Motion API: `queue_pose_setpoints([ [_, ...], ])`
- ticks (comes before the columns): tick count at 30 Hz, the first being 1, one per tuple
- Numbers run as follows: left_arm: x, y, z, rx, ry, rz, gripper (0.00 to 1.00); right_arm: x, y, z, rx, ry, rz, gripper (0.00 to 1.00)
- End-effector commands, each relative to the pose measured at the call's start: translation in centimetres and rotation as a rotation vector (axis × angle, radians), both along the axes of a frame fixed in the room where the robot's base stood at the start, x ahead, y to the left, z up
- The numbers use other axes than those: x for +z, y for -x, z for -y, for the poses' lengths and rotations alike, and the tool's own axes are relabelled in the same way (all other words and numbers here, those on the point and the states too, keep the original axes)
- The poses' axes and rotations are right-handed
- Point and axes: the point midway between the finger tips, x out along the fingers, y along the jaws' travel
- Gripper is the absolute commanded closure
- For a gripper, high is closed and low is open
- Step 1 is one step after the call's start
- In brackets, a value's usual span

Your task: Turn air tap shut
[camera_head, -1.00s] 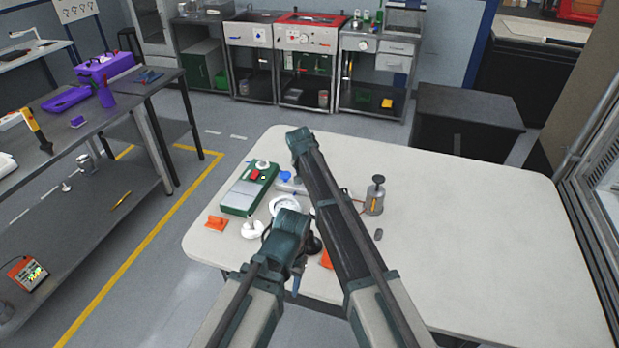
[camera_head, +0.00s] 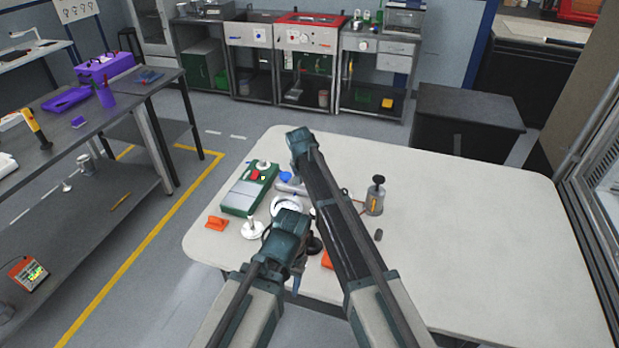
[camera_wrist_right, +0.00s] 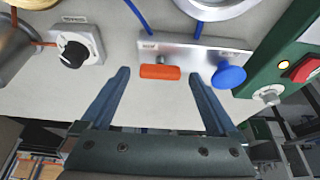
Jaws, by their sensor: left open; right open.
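In the right wrist view a metal plate (camera_wrist_right: 192,54) carries an orange bar handle (camera_wrist_right: 160,72) and a round blue knob (camera_wrist_right: 229,75). Blue hoses run from its far side. The handle lies crosswise between the fingers of my open right gripper (camera_wrist_right: 159,75), with a gap on each side. I cannot read the plate's label, so which control is the air tap is unclear. In the head view the blue knob (camera_head: 286,177) shows; my right arm hides the orange handle and right gripper. My left gripper (camera_head: 297,283) is open, low by the table's front edge, partly hidden.
A green box (camera_head: 249,189) with a red button stands beside the plate. A black dial (camera_wrist_right: 74,54) sits on the other side. An orange piece (camera_head: 216,223), a white stemmed piece (camera_head: 252,229) and a metal canister (camera_head: 375,197) stand nearby. The table's right half (camera_head: 470,240) is clear.

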Motion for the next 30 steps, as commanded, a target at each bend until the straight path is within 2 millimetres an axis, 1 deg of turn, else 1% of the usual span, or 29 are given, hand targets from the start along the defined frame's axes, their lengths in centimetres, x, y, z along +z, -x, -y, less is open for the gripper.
queue_pose_setpoints([
  [8,2.7,0.0,0.0,-0.001,0.0,0.0,0.5,2.7,0.9,-0.3,0.001,0.0,0.0,0.05],
  [24,10.7,0.0,0.0,0.013,0.003,0.0,0.5,10.8,4.0,-1.3,0.001,0.001,0.0,0.05],
  [27,11.9,0.0,0.0,0.013,0.003,0.0,0.5,11.9,4.5,-1.5,0.0,0.0,0.0,0.05],
  [30,12.5,0.0,0.0,0.013,0.002,0.0,0.5,12.5,4.8,-1.6,0.0,0.0,0.0,0.05],
])
